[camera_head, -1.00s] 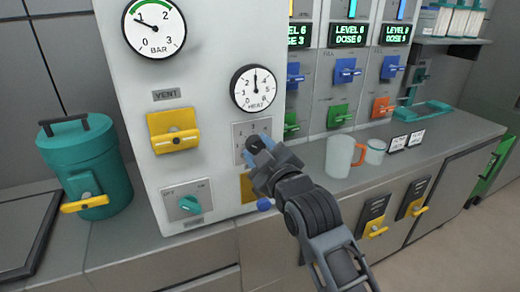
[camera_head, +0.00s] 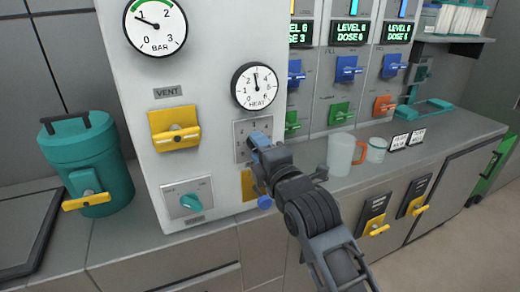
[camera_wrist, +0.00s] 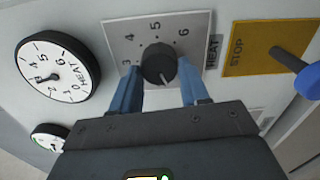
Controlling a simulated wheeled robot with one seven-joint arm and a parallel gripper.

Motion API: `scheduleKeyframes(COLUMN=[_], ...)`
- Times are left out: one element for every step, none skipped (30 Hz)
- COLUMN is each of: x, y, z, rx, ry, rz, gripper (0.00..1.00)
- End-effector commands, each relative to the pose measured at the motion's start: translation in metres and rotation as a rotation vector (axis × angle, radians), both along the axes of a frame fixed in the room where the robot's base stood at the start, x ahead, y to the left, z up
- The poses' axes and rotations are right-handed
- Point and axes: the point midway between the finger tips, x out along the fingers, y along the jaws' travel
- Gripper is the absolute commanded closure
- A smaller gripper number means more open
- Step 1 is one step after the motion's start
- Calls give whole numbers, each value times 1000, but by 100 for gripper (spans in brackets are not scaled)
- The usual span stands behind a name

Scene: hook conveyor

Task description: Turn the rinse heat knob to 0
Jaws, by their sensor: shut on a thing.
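The rinse heat knob (camera_wrist: 158,65) is a dark round knob on a grey plate with numbers around it; 3, 4, 5 and 6 are readable. Its pale pointer line faces the lower part of the wrist view, away from those numbers. My gripper (camera_wrist: 162,92) has one blue finger on each side of the knob and is shut on it. In the head view my gripper (camera_head: 257,143) is at the plate and hides the knob. The zero mark is hidden. The heat gauge (camera_head: 254,86) above has its needle near straight up.
A yellow stop plate (camera_wrist: 262,48) with a blue knob (camera_wrist: 309,80) lies just below the heat plate. A yellow vent handle (camera_head: 175,138) and a teal knob (camera_head: 191,203) are to the left. A mug (camera_head: 341,154) stands on the counter to the right.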

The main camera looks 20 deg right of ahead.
Motion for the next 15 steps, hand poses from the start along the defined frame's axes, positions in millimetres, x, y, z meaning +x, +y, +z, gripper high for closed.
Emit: scheduleKeyframes(x=[0, 0, 0, 0, 0, 0, 0, 0, 0, 0, 0, 0, 0, 0, 0], y=[0, 1, 1, 1, 1, 1, 1, 0, 0, 0, 0, 0, 0, 0, 0], z=[-2, -2, -2, -2, -2, -2, -3, -3, -3, -3, -3, -3, -3, -3, -3], rx=[-42, -69, -104, -129, -154, -186, -208, -229, -256, -276, -294, -317, -333, -347, -365], ry=[2, 2, 2, 2, 2, 2, 2, 2, 2, 3, 3, 3, 3, 3, 3], rz=[1, 1, 1, 1, 2, 2, 2, 2, 2, 1, 1, 1, 1, 1, 1], gripper=[85, 85, 85, 85, 85, 85, 85, 85, 85, 85, 85, 85, 85, 85, 85])
